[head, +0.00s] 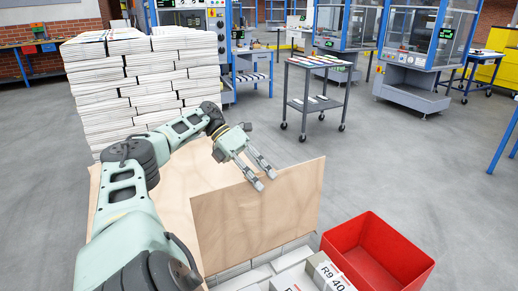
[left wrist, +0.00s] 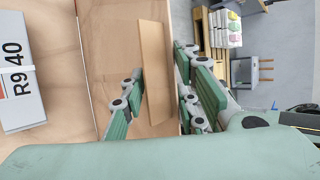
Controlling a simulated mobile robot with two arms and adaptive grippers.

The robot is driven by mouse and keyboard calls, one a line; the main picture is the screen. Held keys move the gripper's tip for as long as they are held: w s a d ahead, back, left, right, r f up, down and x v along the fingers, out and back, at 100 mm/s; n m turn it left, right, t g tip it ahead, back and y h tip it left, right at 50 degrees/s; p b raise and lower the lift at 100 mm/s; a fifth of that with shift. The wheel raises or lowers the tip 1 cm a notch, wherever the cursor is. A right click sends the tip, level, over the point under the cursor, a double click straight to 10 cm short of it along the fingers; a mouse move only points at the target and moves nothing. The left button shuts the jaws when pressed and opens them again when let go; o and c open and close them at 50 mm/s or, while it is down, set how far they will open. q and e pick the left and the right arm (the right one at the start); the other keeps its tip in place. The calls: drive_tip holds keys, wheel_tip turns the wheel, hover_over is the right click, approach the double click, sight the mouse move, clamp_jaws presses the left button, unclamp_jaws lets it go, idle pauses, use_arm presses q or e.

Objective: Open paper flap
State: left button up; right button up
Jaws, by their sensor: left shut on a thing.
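The paper flap (head: 255,215) is a flat, light-brown panel standing up, slightly tilted, above white packs of paper (head: 328,272). My left gripper (head: 265,180) is at the flap's top edge in the head view, with its fingers pointing down to the right. It is shut on the flap. In the left wrist view the two fingers (left wrist: 160,105) stand on either side of a brown strip of the flap (left wrist: 155,65). A second light-brown panel (head: 180,195) lies behind and left of the flap. The right gripper is not in view.
A red bin (head: 375,258) stands right of the packs. Tall stacks of newspapers (head: 145,85) rise behind my left arm. A grey cart (head: 318,92) stands further back, with machines behind it. The floor (head: 420,165) at the right is clear.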

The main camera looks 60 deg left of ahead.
use_arm(q)
wheel_tip(320, 180, up, 9)
drive_tip(key=shift+r, duration=0.15)
drive_tip(key=shift+a+r, duration=0.1)
drive_tip(key=shift+r, duration=0.2)
drive_tip(key=shift+f, duration=0.1)
idle(0.5)
